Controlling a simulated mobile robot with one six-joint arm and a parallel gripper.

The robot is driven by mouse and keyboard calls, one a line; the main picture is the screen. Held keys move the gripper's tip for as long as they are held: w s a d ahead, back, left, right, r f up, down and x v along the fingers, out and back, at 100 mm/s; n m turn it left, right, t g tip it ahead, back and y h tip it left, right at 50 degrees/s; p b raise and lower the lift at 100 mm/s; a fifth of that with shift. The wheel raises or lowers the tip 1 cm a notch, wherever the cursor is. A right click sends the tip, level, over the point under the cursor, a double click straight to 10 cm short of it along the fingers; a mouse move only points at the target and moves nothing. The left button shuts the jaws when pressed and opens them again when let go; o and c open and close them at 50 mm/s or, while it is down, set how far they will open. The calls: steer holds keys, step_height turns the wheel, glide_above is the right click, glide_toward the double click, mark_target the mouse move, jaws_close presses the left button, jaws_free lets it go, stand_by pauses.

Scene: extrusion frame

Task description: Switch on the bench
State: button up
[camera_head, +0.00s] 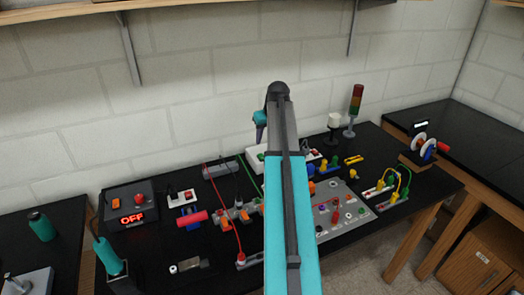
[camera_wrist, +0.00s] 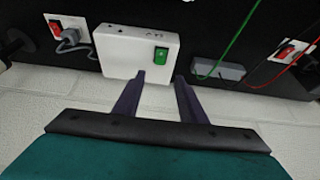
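In the wrist view a white box (camera_wrist: 125,52) carries a green rocker switch (camera_wrist: 161,54) near its right end. My gripper (camera_wrist: 160,77) is open and empty, its two dark fingers apart at the box's edge beside the green switch; contact cannot be told. A dark unit (camera_head: 130,205) at the left shows a red "OFF" display (camera_head: 132,218), with an orange switch (camera_head: 116,203) and a red button (camera_head: 138,197). The black bench (camera_head: 150,255) carries them.
A white socket with a red switch (camera_wrist: 54,27) and grey plug (camera_wrist: 72,42) is left of the box in the wrist view; another red-switched socket (camera_wrist: 287,52) is right. Red and green cables run nearby. A signal tower (camera_head: 355,105) stands back right. The wall is close behind.

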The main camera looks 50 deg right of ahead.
mark_target(261, 154)
steer(key=shift+p+x, duration=1.95)
steer(key=shift+x, duration=3.45)
steer(key=shift+a, duration=0.1)
